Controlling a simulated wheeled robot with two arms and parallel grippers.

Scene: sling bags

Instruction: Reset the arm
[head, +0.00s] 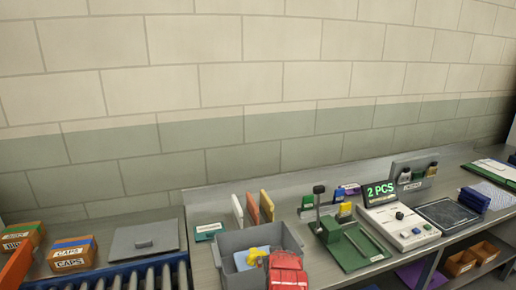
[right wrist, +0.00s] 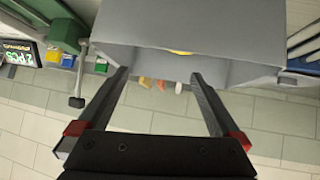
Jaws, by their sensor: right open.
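My right gripper (right wrist: 159,74) shows in the right wrist view with its two dark fingers spread wide, open and with nothing seen between them. Beyond the fingertips is the grey bin (right wrist: 240,25), whose wall fills the top of that view. In the head view the grey bin (head: 228,241) stands on the bench at the lower middle. It holds a red bag-like item (head: 288,272), a yellow piece (head: 256,255) and a light blue item (head: 247,262). Neither gripper can be made out in the head view. My left gripper is not seen.
Boxes marked CAPS (head: 72,262) and a roller conveyor (head: 125,278) are at the left. Coloured upright panels (head: 252,208) stand behind the bin. A green fixture (head: 350,245), a scale reading 2 PCS (head: 400,228) and a dark pad (head: 447,213) are to the right.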

